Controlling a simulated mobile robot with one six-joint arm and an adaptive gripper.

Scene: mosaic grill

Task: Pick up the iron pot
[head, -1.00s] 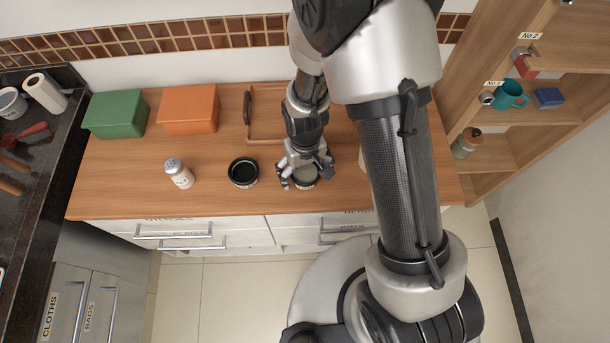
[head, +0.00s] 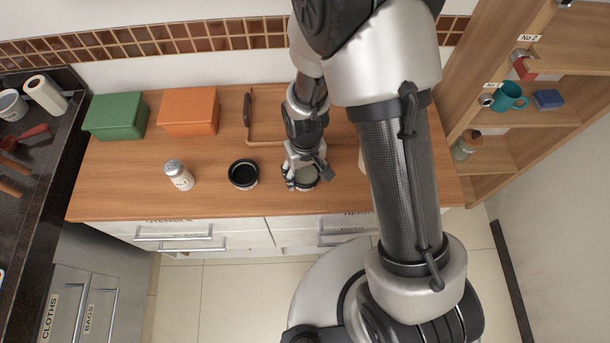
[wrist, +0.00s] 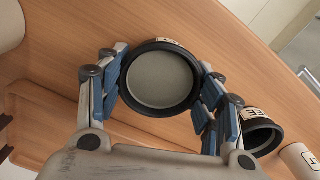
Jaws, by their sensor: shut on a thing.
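A round pot (head: 306,174) with a dark rim and a flat grey inside stands near the counter's front edge. It also shows in the wrist view (wrist: 160,78), where its label is cut off and unreadable. My gripper (wrist: 160,92) is shut on this pot, with blue-padded fingers against its left and right sides. In the head view my gripper (head: 304,182) partly hides it. A second, black pot (head: 243,173) stands open to its left, apart from it. That pot's label ends in "EE" in the wrist view (wrist: 262,137). I cannot read which pot is marked as iron.
A white shaker (head: 179,176) stands left of the black pot. Green (head: 116,115) and orange (head: 189,110) boxes and a brown-rimmed tray (head: 249,122) are at the back. A shelf unit (head: 560,118) rises at the right. My arm hides part of the counter.

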